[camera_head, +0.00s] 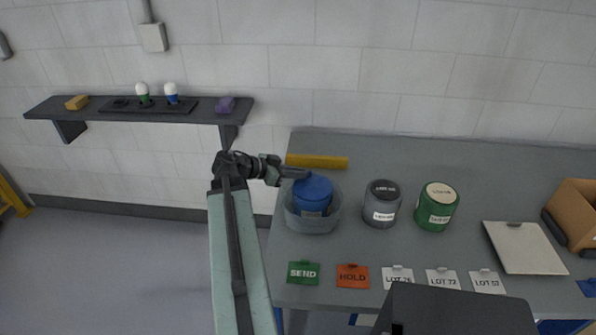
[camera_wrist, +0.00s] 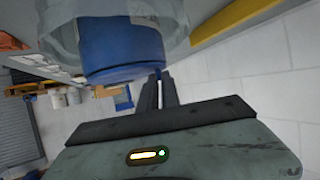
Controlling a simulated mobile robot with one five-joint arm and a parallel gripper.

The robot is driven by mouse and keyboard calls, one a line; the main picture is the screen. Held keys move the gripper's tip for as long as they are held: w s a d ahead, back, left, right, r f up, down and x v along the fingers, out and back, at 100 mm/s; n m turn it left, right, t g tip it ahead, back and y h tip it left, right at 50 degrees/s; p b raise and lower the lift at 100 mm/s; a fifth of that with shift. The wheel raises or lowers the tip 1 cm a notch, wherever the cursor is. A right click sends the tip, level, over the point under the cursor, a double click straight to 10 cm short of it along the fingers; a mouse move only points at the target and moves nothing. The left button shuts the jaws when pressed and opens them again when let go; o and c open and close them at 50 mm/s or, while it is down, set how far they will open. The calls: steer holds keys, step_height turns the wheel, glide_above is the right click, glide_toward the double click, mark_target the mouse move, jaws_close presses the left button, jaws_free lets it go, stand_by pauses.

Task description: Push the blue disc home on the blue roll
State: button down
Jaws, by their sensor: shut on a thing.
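The blue roll (camera_head: 312,207) stands upright in a clear grey tub (camera_head: 333,220) at the left of the table. The blue disc (camera_head: 312,186) lies over the roll's top end; I cannot tell whether a gap remains between them. My gripper (camera_head: 303,173) reaches in from the left at the disc's far edge. In the wrist view the blue roll (camera_wrist: 110,42) hangs inverted inside the clear tub, with the disc (camera_wrist: 125,73) at its lower end. My gripper (camera_wrist: 158,88) is shut beside that end, apparently on the disc's edge; the contact is partly hidden.
A yellow bar (camera_head: 316,161) lies behind the tub. A dark grey roll (camera_head: 382,205) and a green roll (camera_head: 437,207) stand to its right. Several cards, including SEND (camera_head: 303,273) and HOLD (camera_head: 352,276), line the front edge. A clipboard (camera_head: 524,248) and cardboard box (camera_head: 576,212) are at right.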

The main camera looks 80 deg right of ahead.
steer(key=shift+a+f, duration=0.1)
steer(key=shift+f, duration=0.05)
steer(key=c, duration=1.5)
jaws_free()
steer(key=shift+o, duration=0.5)
steer(key=o, duration=0.4)
steer(key=shift+o, duration=0.2)
steer(key=shift+r+p, duration=3.55)
steer(key=shift+r, duration=0.05)
